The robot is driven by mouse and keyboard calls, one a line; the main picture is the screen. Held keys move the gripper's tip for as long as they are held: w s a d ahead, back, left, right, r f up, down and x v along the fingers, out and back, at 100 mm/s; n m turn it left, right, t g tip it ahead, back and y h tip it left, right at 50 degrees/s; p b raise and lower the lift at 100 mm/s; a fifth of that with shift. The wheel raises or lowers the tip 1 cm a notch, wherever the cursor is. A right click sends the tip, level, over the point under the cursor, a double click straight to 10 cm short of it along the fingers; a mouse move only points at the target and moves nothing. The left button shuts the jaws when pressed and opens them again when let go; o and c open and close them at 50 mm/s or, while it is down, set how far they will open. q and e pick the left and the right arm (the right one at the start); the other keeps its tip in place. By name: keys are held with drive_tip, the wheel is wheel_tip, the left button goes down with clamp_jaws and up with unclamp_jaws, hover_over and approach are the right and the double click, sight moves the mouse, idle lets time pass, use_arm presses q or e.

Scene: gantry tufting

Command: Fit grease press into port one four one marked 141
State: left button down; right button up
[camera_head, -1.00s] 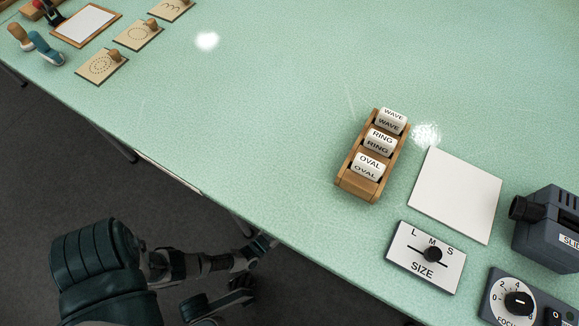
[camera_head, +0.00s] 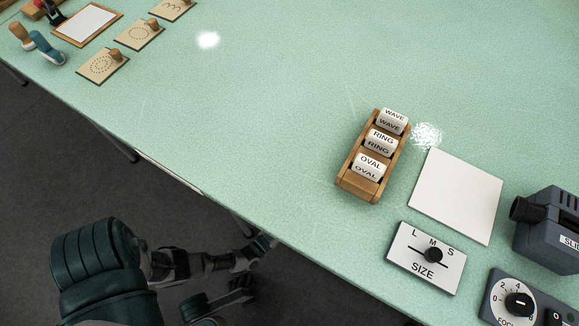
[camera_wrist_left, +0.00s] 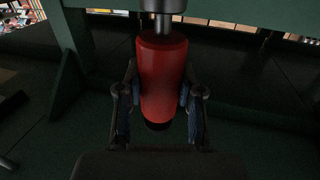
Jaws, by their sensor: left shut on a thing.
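In the left wrist view, my left gripper (camera_wrist_left: 160,98) is shut on a red, rounded cylindrical body (camera_wrist_left: 163,70), which I take to be the grease press. One finger lies on each side of it. A grey metal rod or collar (camera_wrist_left: 163,22) meets its top end at the upper edge of the picture. Its lower end is dark. No number 141 and no port can be made out. In the head view my arm shows at the lower left, but the red body does not show there. My right gripper is not in view.
A dark green frame post (camera_wrist_left: 76,45) stands left of the red body. The table's middle is clear.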

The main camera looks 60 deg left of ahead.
use_arm(q)
drive_tip(key=shift+f, duration=0.8)
drive_tip(key=c, duration=0.7)
unclamp_jaws()
drive_tip(key=shift+o, duration=0.2)
drive_tip(key=shift+f, duration=0.1)
drive_tip(key=shift+r, duration=0.3)
wheel_tip(320, 180, up, 8)
drive_tip(key=shift+r, duration=0.65)
